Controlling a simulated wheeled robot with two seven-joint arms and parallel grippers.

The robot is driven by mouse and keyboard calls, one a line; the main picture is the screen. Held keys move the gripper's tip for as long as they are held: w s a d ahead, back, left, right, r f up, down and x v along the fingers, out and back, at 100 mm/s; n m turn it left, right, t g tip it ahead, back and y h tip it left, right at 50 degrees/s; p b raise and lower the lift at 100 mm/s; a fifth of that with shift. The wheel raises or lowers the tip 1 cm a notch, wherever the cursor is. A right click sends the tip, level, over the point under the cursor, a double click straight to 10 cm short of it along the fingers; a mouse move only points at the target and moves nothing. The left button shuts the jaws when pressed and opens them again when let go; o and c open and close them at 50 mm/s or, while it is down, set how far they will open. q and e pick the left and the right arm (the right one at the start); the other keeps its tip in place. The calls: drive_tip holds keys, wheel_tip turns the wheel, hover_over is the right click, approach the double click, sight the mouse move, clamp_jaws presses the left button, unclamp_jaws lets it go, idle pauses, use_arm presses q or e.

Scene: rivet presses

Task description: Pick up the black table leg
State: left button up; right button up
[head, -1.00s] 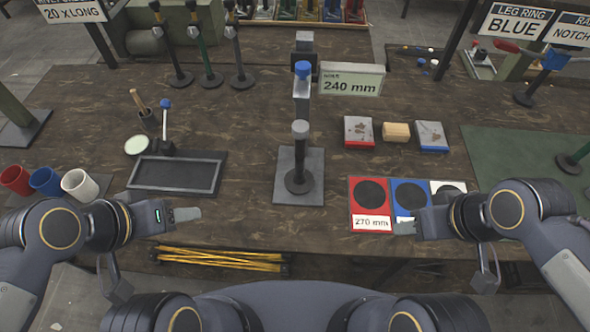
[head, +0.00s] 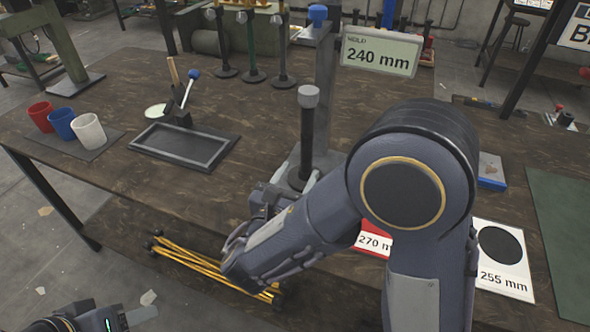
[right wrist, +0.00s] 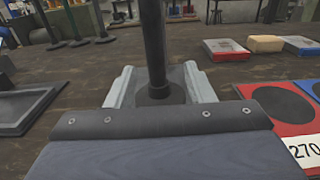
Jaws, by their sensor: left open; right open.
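The black table leg (head: 307,135) stands upright with a grey cap on top, on a grey base plate (head: 326,160) in the middle of the bench. It also shows in the right wrist view (right wrist: 153,40), straight ahead, with its round foot between the two fingers in the picture. My right gripper (right wrist: 160,84) is open and low by the foot. I cannot tell whether the fingers reach past the leg, and no grip shows. In the head view my right arm hides part of the plate. My left gripper (head: 140,314) is open and empty at the bottom left, away from the bench.
A 240 mm sign (head: 378,52) and a grey post (head: 327,90) stand behind the leg. A black tray (head: 183,146) and cups (head: 88,131) are to the left. Yellow rods (head: 205,264) lie low in front. A 255 mm card (head: 503,262) is to the right.

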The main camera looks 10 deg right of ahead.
sight(304, 155)
drive_tip(key=x, duration=0.7)
drive_tip(key=shift+w+a+r, duration=0.1)
drive_tip(key=shift+w+r, duration=0.15)
drive_tip(key=shift+w, duration=0.25)
clamp_jaws()
